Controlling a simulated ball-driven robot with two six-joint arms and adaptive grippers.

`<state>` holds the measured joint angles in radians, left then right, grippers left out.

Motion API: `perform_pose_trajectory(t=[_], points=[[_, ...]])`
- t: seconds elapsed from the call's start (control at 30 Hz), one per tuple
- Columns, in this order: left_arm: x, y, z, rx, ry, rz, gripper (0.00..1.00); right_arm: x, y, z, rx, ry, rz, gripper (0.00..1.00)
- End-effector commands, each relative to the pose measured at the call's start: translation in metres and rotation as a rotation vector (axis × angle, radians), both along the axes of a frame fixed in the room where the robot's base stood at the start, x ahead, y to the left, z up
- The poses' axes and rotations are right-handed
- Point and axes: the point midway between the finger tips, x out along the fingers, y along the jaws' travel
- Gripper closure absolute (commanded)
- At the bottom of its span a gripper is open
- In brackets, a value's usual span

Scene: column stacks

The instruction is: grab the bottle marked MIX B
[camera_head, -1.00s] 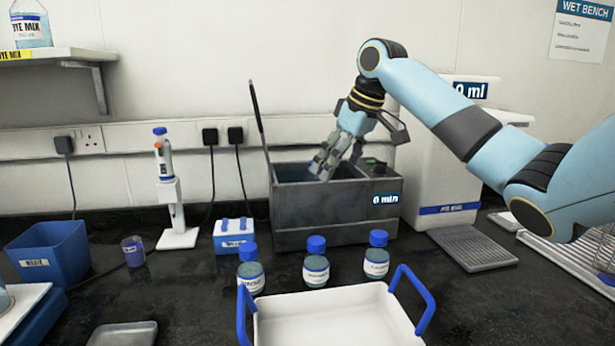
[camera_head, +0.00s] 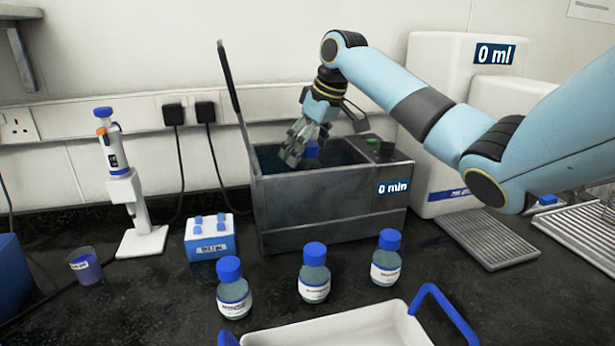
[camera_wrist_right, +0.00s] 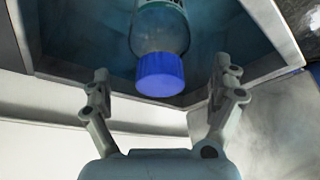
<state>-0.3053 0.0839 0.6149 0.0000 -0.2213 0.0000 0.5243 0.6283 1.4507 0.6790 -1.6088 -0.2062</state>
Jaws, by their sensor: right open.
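A blue-capped bottle (camera_head: 312,149) is in the grey water bath (camera_head: 330,208), mostly hidden behind the bath wall and my right gripper in the head view. In the right wrist view the bottle (camera_wrist_right: 160,38) shows its cap towards me, between the open fingers, with a gap on each side. Its label is cut off and unreadable. My right gripper (camera_head: 297,148) is open, fingers down at the bath opening. Three more blue-capped bottles stand on the bench: left (camera_head: 234,290), middle (camera_head: 314,274) and right (camera_head: 386,260). Their label text is too small to read.
The bath's raised lid (camera_head: 233,95) stands at its left. A white tray (camera_head: 345,328) with blue handles is in front. A blue tube rack (camera_head: 211,237), a pipette on a stand (camera_head: 118,180) and a small beaker (camera_head: 85,267) are left. A metal grate (camera_head: 488,240) lies right.

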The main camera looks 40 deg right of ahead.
Motion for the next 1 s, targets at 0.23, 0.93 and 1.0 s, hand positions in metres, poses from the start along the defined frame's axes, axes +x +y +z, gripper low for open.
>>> perform_pose_trajectory(t=[0.23, 0.93, 1.0], points=[[0.01, -0.001, 0.009, -0.001, -0.017, 0.0, 0.6, 0.008, 0.002, -0.036, 0.003, 0.003, -0.001, 0.06], [0.008, -0.005, 0.009, -0.006, -0.012, 0.002, 0.6, 0.012, 0.001, -0.047, 0.0, 0.001, 0.0, 0.52], [0.008, -0.005, 0.009, -0.006, -0.012, 0.002, 0.6, 0.012, 0.001, -0.047, 0.0, 0.001, 0.0, 0.61]])
